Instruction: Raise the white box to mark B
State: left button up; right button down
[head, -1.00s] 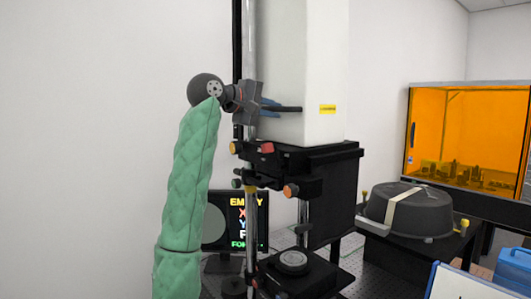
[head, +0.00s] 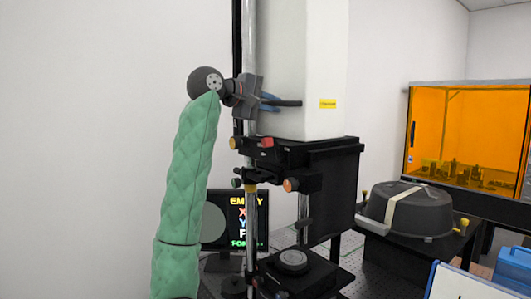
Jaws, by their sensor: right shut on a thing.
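The white box (head: 318,70) is tall and upright, on a black carriage (head: 325,150) beside a metal column (head: 249,30); its top is cut off by the frame. A small yellow label (head: 328,104) is on it, its text too small to read. The gripper partly hides the handle and column. I cannot make out mark B. My left gripper is not in view.
Below the carriage, a round dark piece (head: 292,260) sits on a black stage. A monitor (head: 247,218) stands behind my arm. To the right are a dark lidded tub (head: 408,208) and an orange-windowed enclosure (head: 470,135). There is open space between carriage and stage.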

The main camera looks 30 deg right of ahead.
jog(key=shift+r, duration=0.55)
dwell(0.4)
jog(key=c, duration=1.5)
grip_release()
